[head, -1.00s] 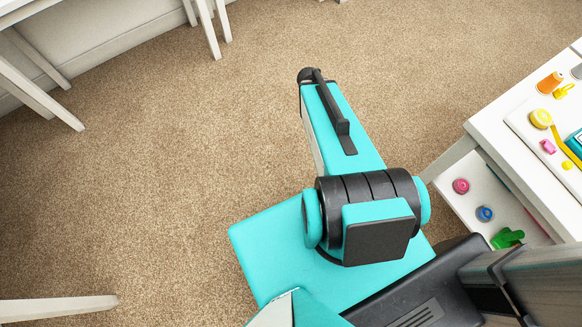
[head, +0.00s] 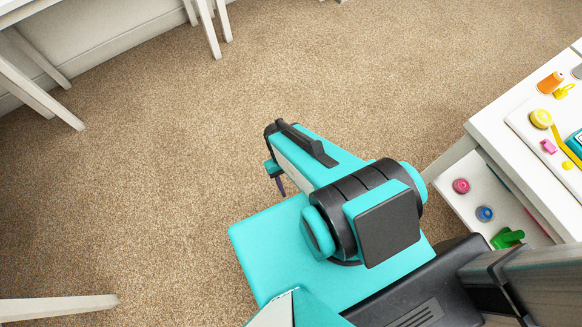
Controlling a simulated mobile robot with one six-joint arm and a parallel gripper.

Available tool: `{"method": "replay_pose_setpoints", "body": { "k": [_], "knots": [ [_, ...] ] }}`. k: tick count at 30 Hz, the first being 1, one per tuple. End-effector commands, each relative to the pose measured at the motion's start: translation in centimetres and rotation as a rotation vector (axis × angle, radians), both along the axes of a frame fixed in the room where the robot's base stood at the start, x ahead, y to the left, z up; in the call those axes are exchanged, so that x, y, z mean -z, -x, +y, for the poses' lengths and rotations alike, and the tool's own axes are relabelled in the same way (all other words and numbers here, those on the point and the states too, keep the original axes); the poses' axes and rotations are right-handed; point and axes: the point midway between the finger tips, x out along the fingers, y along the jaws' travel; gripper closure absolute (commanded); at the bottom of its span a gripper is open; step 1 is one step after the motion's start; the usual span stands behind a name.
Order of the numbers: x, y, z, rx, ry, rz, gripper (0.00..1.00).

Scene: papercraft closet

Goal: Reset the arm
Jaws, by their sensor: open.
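My arm, teal and black, rises from the teal base in the lower middle of the head view and angles up and left. Its far end is a dark joint over the carpet. A small teal part with a dark, thin piece shows just below that joint, at the left side of the upper link. I cannot make out any fingers there. My gripper is hidden behind the arm or outside the picture. No held object is visible.
A white table (head: 482,122) stands at the right with colourful small items on top. Its lower shelf (head: 462,206) holds a pink ring (head: 461,186), a blue ring (head: 485,214) and a green item (head: 507,238). White furniture legs (head: 206,28) stand at the upper left. Open carpet (head: 150,190) lies left.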

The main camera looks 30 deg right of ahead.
Motion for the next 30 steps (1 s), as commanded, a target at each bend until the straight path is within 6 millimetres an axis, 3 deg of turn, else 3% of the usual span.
{"method": "replay_pose_setpoints", "body": {
  "k": [15,30],
  "knots": [
    [-3.3,0.0,-0.1,0.001,0.002,-0.001,0.52],
    [-3.2,0.0,-0.1,0.001,0.002,-0.001,0.52]
  ]
}}
